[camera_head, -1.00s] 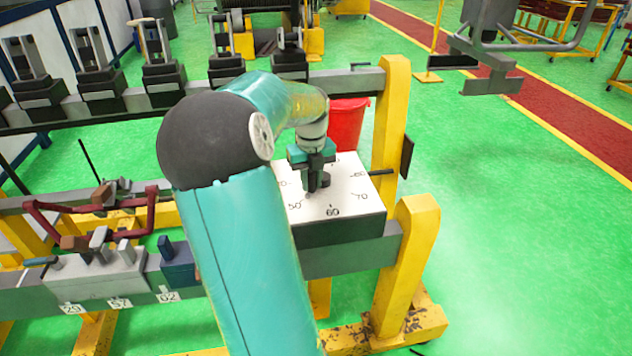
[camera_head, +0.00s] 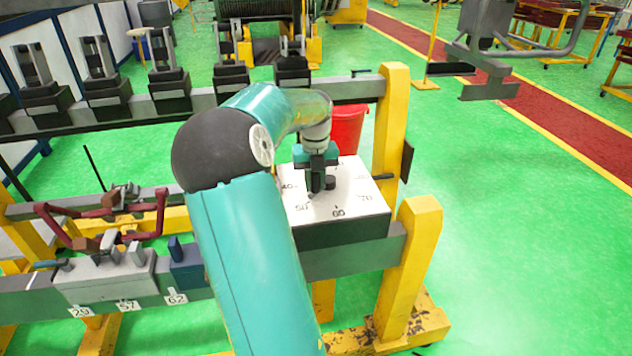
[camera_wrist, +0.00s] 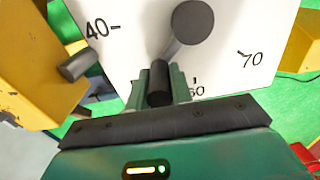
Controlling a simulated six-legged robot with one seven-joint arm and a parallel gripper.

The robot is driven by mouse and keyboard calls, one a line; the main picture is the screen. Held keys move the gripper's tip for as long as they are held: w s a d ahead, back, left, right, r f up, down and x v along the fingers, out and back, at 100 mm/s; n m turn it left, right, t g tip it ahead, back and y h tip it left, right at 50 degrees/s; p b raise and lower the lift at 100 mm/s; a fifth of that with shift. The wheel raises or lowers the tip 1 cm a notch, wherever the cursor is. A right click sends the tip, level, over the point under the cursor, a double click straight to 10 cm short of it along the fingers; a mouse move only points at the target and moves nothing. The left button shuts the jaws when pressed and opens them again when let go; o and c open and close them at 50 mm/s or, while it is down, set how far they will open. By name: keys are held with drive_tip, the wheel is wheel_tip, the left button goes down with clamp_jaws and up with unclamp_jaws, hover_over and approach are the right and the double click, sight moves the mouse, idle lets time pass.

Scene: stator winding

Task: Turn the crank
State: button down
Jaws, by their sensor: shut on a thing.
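The crank (camera_wrist: 190,24) is dark, with a round hub and a short arm leading to an upright black handle (camera_wrist: 158,85). It sits on a white dial plate (camera_wrist: 225,70) marked with numbers. My gripper (camera_wrist: 159,80) is shut on the handle, with a greenish finger on each side of it in the wrist view. The handle stands between the 40 and 60 marks. In the head view, my gripper (camera_head: 316,180) points down over the dial beside the hub (camera_head: 330,184), near the 50 mark. It hides part of the crank there.
The dial tops a box on a grey beam, with yellow posts (camera_head: 390,130) at the right. A dark peg (camera_wrist: 78,66) sticks out beside the plate. A red bucket (camera_head: 347,125) is behind. A block with levers (camera_head: 105,275) is at the left. Green floor at the right is open.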

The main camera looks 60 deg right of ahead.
drive_tip(key=shift+w, duration=0.2)
drive_tip(key=c, duration=1.3)
unclamp_jaws()
drive_tip(key=shift+o, duration=0.2)
drive_tip(key=shift+s, duration=0.1)
drive_tip(key=shift+r, duration=0.1)
wheel_tip(320, 180, up, 14)
drive_tip(key=shift+f, duration=0.2)
